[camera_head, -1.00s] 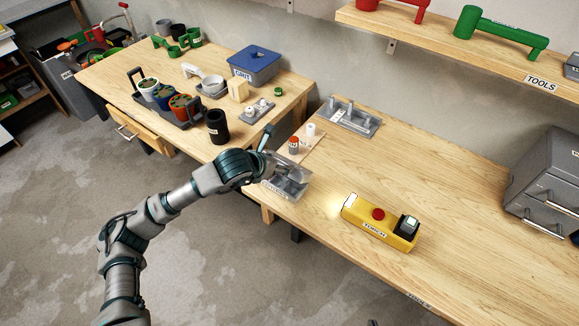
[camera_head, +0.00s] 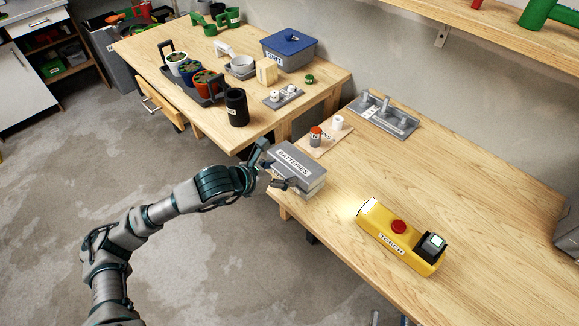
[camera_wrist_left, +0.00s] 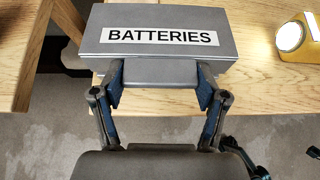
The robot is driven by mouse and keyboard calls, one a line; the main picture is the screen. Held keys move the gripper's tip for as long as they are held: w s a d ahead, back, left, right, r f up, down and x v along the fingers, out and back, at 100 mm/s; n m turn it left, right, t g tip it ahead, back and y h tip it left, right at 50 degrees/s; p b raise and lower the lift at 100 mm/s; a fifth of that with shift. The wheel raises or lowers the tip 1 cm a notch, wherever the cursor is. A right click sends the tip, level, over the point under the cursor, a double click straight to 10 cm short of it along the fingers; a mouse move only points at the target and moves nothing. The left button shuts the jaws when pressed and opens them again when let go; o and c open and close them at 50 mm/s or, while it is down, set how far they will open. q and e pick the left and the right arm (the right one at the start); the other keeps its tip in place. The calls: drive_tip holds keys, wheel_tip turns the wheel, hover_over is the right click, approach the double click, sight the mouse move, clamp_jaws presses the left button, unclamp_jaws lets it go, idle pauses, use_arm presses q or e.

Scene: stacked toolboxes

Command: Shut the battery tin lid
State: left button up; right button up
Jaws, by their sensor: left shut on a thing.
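The grey battery tin (camera_head: 316,189) stands at the left front corner of the right workbench. Its lid (camera_head: 298,162), labelled BATTERIES, lies over it and looks flat or nearly flat; I cannot tell if a thin gap is left. My left gripper (camera_head: 270,168) is at the lid's front edge. In the left wrist view the lid (camera_wrist_left: 230,57) fills the top middle, and the left gripper (camera_wrist_left: 161,85) is shut on the lid's grey front tab, one finger at each side. The tin's inside is hidden.
A yellow torch (camera_head: 376,222) lies lit to the right of the tin. A board with two batteries (camera_head: 316,137) is just behind it, and a grey tray (camera_head: 384,118) is further back. Another bench (camera_head: 205,122) with pots stands at the left. The right bench's middle is clear.

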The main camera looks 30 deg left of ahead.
use_arm(q)
drive_tip(key=shift+s+d+f+b, duration=0.2)
drive_tip(key=shift+f+b, duration=0.1)
drive_tip(key=shift+f, duration=0.1)
use_arm(e)
drive_tip(key=r+t, duration=0.1)
drive_tip(key=r, duration=0.1)
drive_tip(key=s+d+r+t, duration=0.1)
drive_tip(key=r, duration=0.1)
drive_tip(key=s+r+t, duration=0.1)
drive_tip(key=r, duration=0.2)
drive_tip(key=shift+d+y, duration=0.15)
drive_tip(key=shift+y, duration=0.15)
clamp_jaws()
use_arm(q)
drive_tip(key=shift+s+f, duration=0.1)
drive_tip(key=shift+a+f, duration=0.2)
drive_tip(key=shift+f, duration=0.1)
drive_tip(key=shift+a+b, duration=0.25)
drive_tip(key=shift+b, duration=0.05)
drive_tip(key=o, duration=1.6)
drive_tip(key=shift+s, duration=0.15)
drive_tip(key=shift+o, duration=0.4)
drive_tip(key=shift+d+r, duration=0.1)
use_arm(e)
drive_tip(key=shift+s+r+t, duration=0.4)
drive_tip(key=shift+s+t, duration=0.2)
